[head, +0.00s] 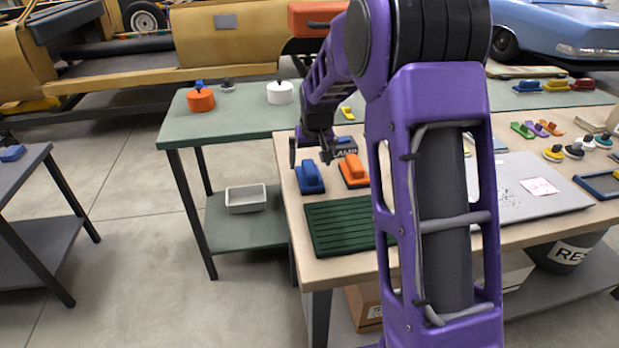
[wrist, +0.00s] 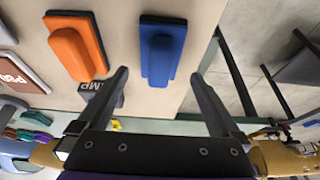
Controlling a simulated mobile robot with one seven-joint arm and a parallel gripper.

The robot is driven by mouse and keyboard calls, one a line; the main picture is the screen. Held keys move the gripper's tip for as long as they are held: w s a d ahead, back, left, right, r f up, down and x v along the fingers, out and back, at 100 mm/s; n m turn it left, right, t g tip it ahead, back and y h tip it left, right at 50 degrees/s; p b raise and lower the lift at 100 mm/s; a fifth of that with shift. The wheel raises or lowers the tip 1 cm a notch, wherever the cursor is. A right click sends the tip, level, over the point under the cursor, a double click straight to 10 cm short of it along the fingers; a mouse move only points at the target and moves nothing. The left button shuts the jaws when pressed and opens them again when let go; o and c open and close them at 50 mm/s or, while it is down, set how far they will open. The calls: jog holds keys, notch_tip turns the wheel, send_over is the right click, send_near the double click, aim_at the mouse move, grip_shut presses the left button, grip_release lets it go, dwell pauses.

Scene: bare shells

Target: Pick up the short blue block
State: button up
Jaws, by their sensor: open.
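The short blue block (head: 310,178) lies near the left edge of the wooden table, a raised bar on a wider base. It also shows in the wrist view (wrist: 162,50), at top centre. My gripper (head: 311,152) is open just behind the block in the head view. In the wrist view, my gripper (wrist: 160,76) has its two fingers spread, with the block lined up between and beyond the tips. No contact shows, and the height of the fingers above the table is hard to tell.
An orange block (head: 354,170) lies close to the right of the blue one. A dark piece lettered "AMP" (wrist: 98,92) is beside the left finger in the wrist view. A green ribbed mat (head: 340,227) lies in front. The green table (head: 225,126) stands behind.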

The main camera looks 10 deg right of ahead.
aim_at(310, 168)
jog(key=x, duration=0.5)
jog(key=shift+f+b, duration=0.15)
jog(key=shift+b, duration=0.2)
jog(key=c, duration=1.3)
notch_tip(310, 168, up, 10)
jog(key=shift+r+p, duration=0.1)
jog(key=shift+p, duration=0.6)
